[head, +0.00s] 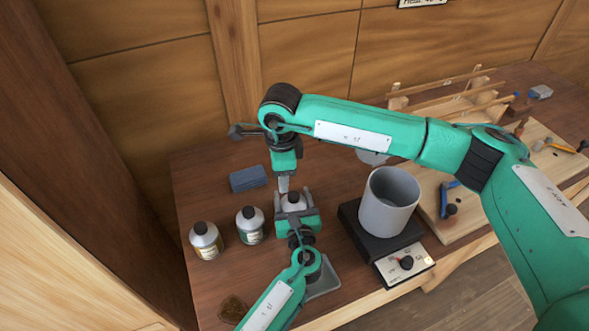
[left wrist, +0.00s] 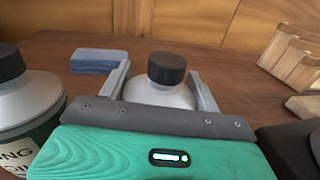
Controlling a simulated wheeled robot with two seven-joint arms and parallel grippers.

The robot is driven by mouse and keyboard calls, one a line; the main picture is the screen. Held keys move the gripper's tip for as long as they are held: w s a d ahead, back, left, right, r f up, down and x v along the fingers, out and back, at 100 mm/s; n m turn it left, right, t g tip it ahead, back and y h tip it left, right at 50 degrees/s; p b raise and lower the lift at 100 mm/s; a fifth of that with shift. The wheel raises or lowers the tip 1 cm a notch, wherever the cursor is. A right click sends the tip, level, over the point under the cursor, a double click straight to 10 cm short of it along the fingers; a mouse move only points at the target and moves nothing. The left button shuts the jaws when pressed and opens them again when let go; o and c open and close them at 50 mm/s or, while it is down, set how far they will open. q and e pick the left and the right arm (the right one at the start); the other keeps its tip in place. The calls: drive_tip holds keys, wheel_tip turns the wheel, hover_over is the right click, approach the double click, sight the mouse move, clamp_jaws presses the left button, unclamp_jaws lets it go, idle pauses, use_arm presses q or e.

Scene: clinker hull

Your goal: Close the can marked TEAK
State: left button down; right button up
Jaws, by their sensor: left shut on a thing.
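A grey can (head: 293,201) with a dark cap stands between the fingers of my left gripper (head: 295,208), which is shut on its body. In the left wrist view the can's shoulder and black cap (left wrist: 166,69) show between the two fingers, the cap sitting on the neck; its label is hidden. My right gripper (head: 283,184) points down just above and behind this can, and its finger gap cannot be made out. Two more dark-capped cans, one middle (head: 250,226) and one far left (head: 206,241), stand to the left. The word TEAK is not readable on any can.
A blue block (head: 248,179) lies behind the cans. A grey pot (head: 389,201) stands on a black heater (head: 403,263) to the right. A grey tray (head: 323,279) and a brown patch (head: 233,309) are near the front. A wooden rack (head: 455,97) stands at the back right.

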sight(295, 195)
drive_tip(key=n, duration=0.2)
drive_tip(key=d+n, duration=0.1)
drive_tip(key=n, duration=0.3)
drive_tip(key=shift+d+r+n, duration=0.2)
drive_tip(key=shift+d+n, duration=0.1)
drive_tip(key=n, duration=0.2)
drive_tip(key=d+n, duration=0.1)
drive_tip(key=n, duration=0.2)
drive_tip(key=shift+d+r+g, duration=0.15)
drive_tip(key=shift+d+g, duration=0.05)
drive_tip(key=shift+g, duration=0.1)
drive_tip(key=shift+f, duration=4)
drive_tip(key=c, duration=1)
drive_tip(key=shift+c, duration=0.2)
